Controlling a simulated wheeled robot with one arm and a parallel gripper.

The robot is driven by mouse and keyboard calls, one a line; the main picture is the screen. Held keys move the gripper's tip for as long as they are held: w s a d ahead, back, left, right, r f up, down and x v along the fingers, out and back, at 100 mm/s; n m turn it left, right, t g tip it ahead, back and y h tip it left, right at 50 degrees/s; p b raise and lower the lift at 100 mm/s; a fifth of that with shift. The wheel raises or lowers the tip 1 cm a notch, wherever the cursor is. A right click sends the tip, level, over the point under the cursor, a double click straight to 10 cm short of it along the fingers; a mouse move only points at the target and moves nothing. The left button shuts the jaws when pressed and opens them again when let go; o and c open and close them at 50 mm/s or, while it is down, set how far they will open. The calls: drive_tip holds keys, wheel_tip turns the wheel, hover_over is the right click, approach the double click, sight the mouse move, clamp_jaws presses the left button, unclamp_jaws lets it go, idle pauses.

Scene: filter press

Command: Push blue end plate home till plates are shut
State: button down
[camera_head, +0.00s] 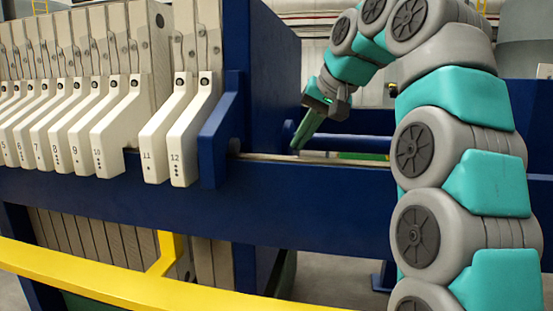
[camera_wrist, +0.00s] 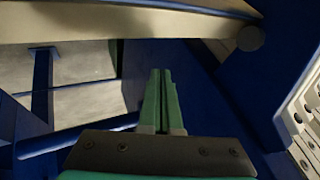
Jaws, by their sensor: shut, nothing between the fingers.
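The blue end plate (camera_head: 265,60) stands upright to the right of the white plate handles, its side arm (camera_head: 220,130) resting at the rail close beside handle 12 (camera_head: 190,135). Handles 11 (camera_head: 163,135) and 12 sit close together. A wider gap separates handle 11 from handle 10 (camera_head: 122,125) and the packed plates to the left. My gripper (camera_head: 297,146) is shut and empty, pointing down on the right side of the end plate, low near the rail. Its green fingers are pressed together in the wrist view (camera_wrist: 160,72). I cannot tell whether they touch the blue plate.
A blue side beam (camera_head: 310,195) with a pale top strip runs along the press in front of my gripper. A yellow rail (camera_head: 130,285) crosses lower left. A green and white rod (camera_head: 345,155) lies behind the beam. White plates (camera_wrist: 305,125) show at the wrist view's right.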

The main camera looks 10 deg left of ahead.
drive_tip(key=w+a+f, duration=0.4)
drive_tip(key=a+f, duration=0.4)
drive_tip(key=shift+a, duration=0.25)
idle(0.5)
